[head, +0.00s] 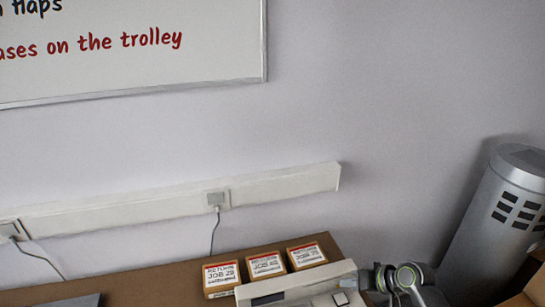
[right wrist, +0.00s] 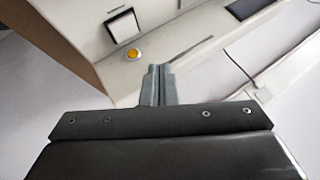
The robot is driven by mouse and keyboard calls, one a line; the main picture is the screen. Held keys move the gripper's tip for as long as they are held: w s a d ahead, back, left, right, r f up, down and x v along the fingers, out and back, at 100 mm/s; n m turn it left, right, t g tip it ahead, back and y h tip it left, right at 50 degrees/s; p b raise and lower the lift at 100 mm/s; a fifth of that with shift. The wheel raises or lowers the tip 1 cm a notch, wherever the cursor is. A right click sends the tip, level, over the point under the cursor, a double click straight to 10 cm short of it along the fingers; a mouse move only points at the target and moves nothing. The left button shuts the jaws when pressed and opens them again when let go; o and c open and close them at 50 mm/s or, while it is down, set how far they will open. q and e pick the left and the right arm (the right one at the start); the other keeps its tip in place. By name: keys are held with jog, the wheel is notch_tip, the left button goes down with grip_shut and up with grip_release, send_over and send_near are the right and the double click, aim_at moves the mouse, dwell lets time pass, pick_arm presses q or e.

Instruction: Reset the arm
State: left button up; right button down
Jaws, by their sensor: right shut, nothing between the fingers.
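My right arm (head: 405,277), grey with a green ring, shows at the bottom right of the head view, beside the right end of a pale instrument (head: 295,283). In the right wrist view my right gripper (right wrist: 159,70) has its two grey fingers together, with nothing between them. The fingertips are just in front of the pale instrument's panel (right wrist: 165,55), which has a white square and a yellow-orange button (right wrist: 133,54). I cannot tell whether they touch it. My left gripper is in neither view.
Three boxes (head: 265,264) with white labels stand in a row on a brown surface (head: 130,278) behind the instrument. A silver cylinder (head: 500,220) stands at the far right. A wall trunking (head: 170,205) with sockets and cables, and a whiteboard (head: 130,60), are on the wall.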

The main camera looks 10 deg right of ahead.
jog(key=shift+n+g+h, duration=0.4)
jog(key=shift+h, duration=0.3)
jog(key=s+f, duration=0.1)
jog(key=s, duration=0.1)
jog(key=s+f, duration=0.1)
jog(key=s, duration=0.2)
jog(key=s+a+f, duration=0.1)
jog(key=s, duration=0.2)
jog(key=shift+a+f, duration=0.1)
jog(key=shift+f, duration=0.1)
jog(key=shift+g+h, duration=0.3)
jog(key=shift+h, duration=0.5)
jog(key=s, duration=0.6)
jog(key=shift+s+f, duration=0.35)
jog(key=s+d+r+m+g+h, duration=0.1)
jog(key=s+d+r+h, duration=0.15)
jog(key=s, duration=0.55)
jog(key=s+d+r+h, duration=0.1)
jog(key=s+d+h, duration=0.15)
jog(key=s, duration=0.55)
notch_tip(320, 180, down, 27)
jog(key=g+b, duration=0.2)
jog(key=b, duration=0.2)
jog(key=s+f+b, duration=0.3)
jog(key=s+f, duration=1.2)
jog(key=f, duration=0.5)
jog(key=shift+s+a+g+y, duration=0.2)
jog(key=shift+a+g+y, duration=0.2)
jog(key=shift+a, duration=0.05)
